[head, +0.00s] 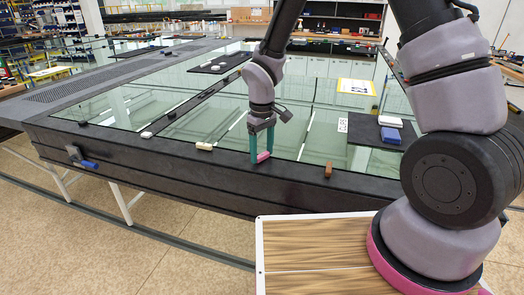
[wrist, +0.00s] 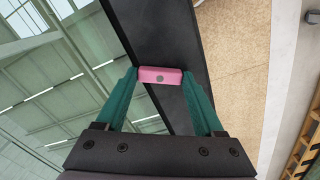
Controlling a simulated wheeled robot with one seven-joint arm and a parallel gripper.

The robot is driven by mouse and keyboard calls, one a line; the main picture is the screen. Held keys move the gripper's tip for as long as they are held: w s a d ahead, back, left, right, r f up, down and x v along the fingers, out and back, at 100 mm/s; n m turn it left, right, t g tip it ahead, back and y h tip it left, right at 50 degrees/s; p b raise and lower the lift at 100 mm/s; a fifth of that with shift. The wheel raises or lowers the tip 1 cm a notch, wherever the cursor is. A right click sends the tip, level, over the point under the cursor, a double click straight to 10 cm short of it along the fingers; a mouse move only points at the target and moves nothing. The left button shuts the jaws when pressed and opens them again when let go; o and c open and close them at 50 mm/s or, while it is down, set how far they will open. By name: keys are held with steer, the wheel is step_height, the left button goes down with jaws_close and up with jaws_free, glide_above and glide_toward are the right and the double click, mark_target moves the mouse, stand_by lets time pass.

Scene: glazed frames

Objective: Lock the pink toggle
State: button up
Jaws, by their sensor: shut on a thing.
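The pink toggle (head: 264,156) is a small block on the black front rail of the glazed frame. In the wrist view the pink toggle (wrist: 160,76) lies between the fingertips, with a round grey dot on its face. My gripper (head: 262,153) points down at the rail with its green fingers on either side of the toggle. In the wrist view my gripper (wrist: 160,78) is shut on the toggle, a fingertip at each end. The toggle appears to lie across the rail's width. The glass pane (head: 335,130) is behind it.
Along the front rail sit a cream toggle (head: 204,146), a white toggle (head: 146,135) and a brown toggle (head: 328,170). A blue-handled clamp (head: 80,158) is on the rail's side. White and blue blocks (head: 390,134) lie on a dark mat at right.

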mark_target(262, 154)
steer(key=n, duration=0.5)
steer(key=shift+n, duration=0.4)
stand_by(0.3)
steer(key=o, duration=1.4)
steer(key=shift+r, duration=0.15)
step_height(262, 154, up, 11)
steer(key=shift+f, duration=0.2)
